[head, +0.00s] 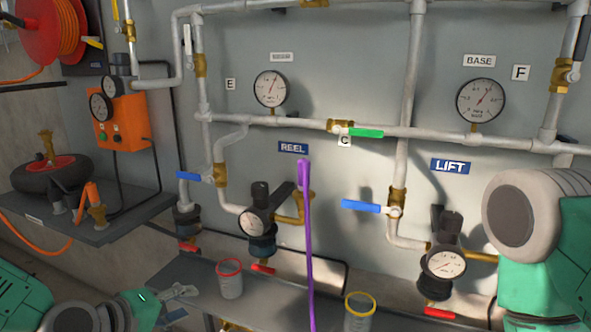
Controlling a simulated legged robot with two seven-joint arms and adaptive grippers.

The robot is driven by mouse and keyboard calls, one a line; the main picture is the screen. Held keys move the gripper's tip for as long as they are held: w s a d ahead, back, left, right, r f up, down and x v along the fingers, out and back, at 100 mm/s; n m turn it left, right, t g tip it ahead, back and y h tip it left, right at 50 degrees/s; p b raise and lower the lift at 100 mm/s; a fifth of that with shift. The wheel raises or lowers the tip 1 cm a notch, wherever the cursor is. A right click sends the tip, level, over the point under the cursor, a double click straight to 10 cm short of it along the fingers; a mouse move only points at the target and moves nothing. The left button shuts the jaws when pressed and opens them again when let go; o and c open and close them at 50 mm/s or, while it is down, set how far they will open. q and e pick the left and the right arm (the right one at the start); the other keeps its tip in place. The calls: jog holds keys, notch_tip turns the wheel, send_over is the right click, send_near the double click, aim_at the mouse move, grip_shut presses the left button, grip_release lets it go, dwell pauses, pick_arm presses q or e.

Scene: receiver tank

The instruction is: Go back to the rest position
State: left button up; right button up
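My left gripper (184,303) is at the bottom left, in front of the shelf's left end. Its grey fingers look spread apart, with nothing seen between them. My green and grey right arm (540,240) fills the right edge and covers part of the wall. My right gripper is out of view.
A grey shelf (190,275) holds a red-rimmed cup (230,280) and a yellow-rimmed cup (359,312). A purple strip (306,240) hangs from the pipework. Pipes, a blue-handled valve (361,207) and gauges (481,101) cover the wall. A side shelf (100,232) carries a wheel (50,174).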

pick_arm(q)
jog(key=s+d+f+m+g+y, duration=0.1)
jog(key=s+d+f+m+g, duration=0.2)
jog(key=s+f, duration=0.7)
jog(key=s+a+f+m+g+y, duration=0.2)
jog(key=s+a+f+m+g, duration=0.1)
jog(key=s, duration=0.7)
jog(key=s+a+f+m+g+y+p, duration=0.1)
jog(key=s+a+f+m+g+y, duration=0.2)
jog(key=s, duration=0.7)
notch_tip(320, 180, down, 4)
jog(key=a+m+g, duration=0.1)
jog(key=a, duration=0.1)
jog(key=shift+s+a+r, duration=0.15)
jog(key=shift+s+a, duration=0.15)
jog(key=shift+s, duration=0.05)
jog(key=shift+w, duration=0.1)
